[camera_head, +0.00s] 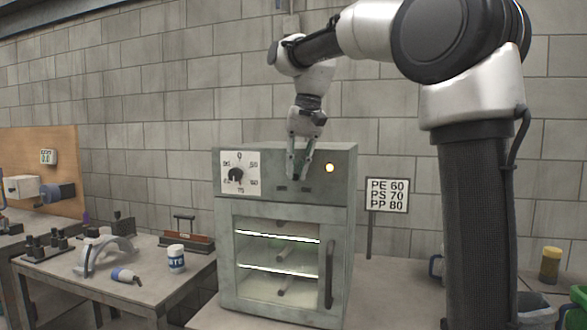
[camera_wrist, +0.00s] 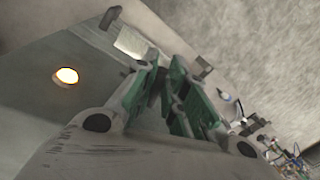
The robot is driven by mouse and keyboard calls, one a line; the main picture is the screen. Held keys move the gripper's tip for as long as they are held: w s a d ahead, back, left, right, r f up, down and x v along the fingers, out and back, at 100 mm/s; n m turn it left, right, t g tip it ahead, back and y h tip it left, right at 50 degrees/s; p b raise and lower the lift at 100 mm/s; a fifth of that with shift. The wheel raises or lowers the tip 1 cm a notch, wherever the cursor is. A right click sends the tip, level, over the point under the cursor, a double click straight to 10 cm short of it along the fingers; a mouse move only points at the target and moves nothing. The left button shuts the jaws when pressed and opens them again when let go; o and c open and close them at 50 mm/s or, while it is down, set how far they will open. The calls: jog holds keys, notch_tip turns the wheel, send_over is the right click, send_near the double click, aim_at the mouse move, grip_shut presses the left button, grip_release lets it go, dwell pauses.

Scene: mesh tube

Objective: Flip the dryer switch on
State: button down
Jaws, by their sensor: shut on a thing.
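The dryer (camera_head: 225,235) is a grey-green cabinet with a glass door, standing on a bench in the middle of the head view. Its front panel bears a round dial (camera_head: 236,174) at the left and a lit pale-yellow lamp (camera_head: 329,168) at the right. The lamp also glows in the wrist view (camera_wrist: 66,76). My gripper (camera_head: 299,177) points down at the panel between dial and lamp. Its green-padded fingers (camera_wrist: 166,85) are closed together in the wrist view. They are shut on the dryer switch, which they hide.
The dryer door is closed, with a vertical handle (camera_head: 329,275) and lit shelves inside. A sign (camera_head: 387,195) reading PE 60, PS 70, PP 80 stands to the right. A left bench (camera_head: 60,285) holds a white jar (camera_head: 176,259) and tools. A block wall is behind.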

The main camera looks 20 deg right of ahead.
jog(key=shift+d+n, duration=0.15)
jog(key=shift+n, duration=0.15)
jog(key=c, duration=1.5)
grip_release()
jog(key=shift+r, duration=0.1)
jog(key=r, duration=0.4)
jog(key=d+r, duration=0.1)
jog(key=r, duration=0.2)
jog(key=d+r, duration=0.1)
jog(key=r, duration=0.3)
jog(key=shift+s+r, duration=0.2)
jog(key=shift+r, duration=0.1)
